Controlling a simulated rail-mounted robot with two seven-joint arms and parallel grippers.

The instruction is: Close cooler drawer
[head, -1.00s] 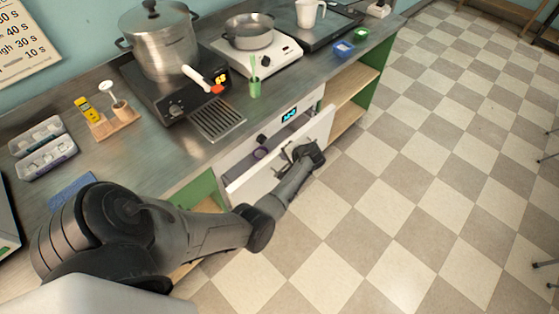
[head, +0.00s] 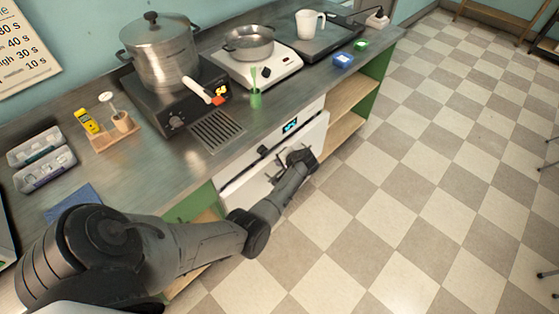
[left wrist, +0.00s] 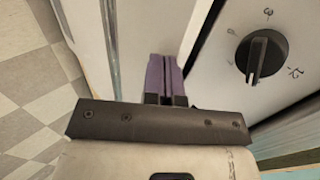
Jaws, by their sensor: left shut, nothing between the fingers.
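The cooler drawer (head: 243,183) is the white front under the counter's edge, below a panel with a small lit display (head: 290,125). Its front now stands close to the cabinet face; I cannot tell if it is fully flush. My left gripper (head: 278,164) is at the drawer front, partly hidden by its own wrist. In the left wrist view, the purple fingers (left wrist: 165,76) are shut and empty, beside the white drawer panel (left wrist: 150,28). Whether they touch it is unclear. The black dial (left wrist: 262,56) is on the panel to their right. My right gripper is out of view.
Open shelves (head: 350,95) are right of the cooler. The checkered floor (head: 430,180) in front is clear.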

